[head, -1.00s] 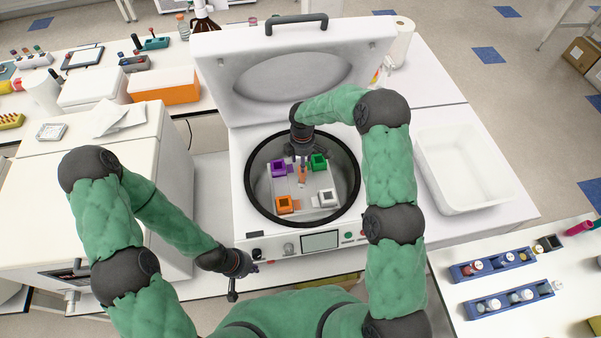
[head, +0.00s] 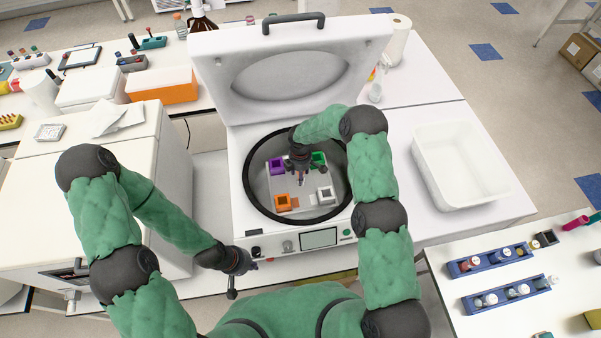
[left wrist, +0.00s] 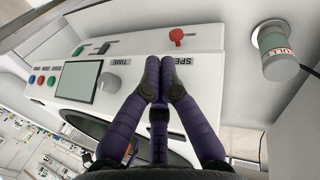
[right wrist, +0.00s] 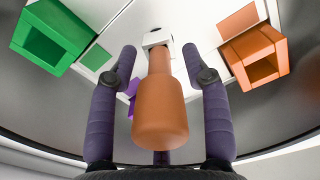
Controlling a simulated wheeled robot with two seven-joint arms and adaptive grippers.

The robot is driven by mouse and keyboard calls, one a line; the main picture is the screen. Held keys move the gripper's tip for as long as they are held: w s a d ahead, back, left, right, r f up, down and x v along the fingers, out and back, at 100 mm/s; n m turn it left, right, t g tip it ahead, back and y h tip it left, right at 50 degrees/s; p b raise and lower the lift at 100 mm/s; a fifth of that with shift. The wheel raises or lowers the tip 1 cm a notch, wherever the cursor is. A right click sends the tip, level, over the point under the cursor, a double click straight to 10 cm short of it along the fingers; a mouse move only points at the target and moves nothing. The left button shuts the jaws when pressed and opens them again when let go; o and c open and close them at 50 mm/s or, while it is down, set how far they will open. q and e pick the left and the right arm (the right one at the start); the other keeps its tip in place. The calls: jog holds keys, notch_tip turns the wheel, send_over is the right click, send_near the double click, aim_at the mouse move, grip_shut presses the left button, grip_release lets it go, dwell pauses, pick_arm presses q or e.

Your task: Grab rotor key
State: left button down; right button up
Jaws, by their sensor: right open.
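The rotor key, with an orange-brown handle (right wrist: 160,115) and a small pale block (right wrist: 157,38) at its far end, stands at the rotor's middle. My right gripper (right wrist: 160,65) is open, with one finger on each side of the handle and gaps to both. In the head view my right gripper (head: 300,176) is inside the centrifuge bowl and mostly hides the key. My left gripper (left wrist: 160,68) is shut and looks empty in front of the centrifuge's control panel; it also shows in the head view (head: 238,268).
The rotor bears purple (head: 278,166), green (head: 318,160), orange (head: 283,202) and white (head: 325,194) buckets close around my right gripper. The bowl's dark rim (head: 250,198) surrounds them. The raised lid (head: 215,90) stands behind. An empty white tray (head: 424,170) lies to the right.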

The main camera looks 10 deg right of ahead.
jog(key=shift+f, duration=0.25)
jog(key=shift+c, duration=0.2)
grip_shut()
jog(key=shift+r, duration=0.15)
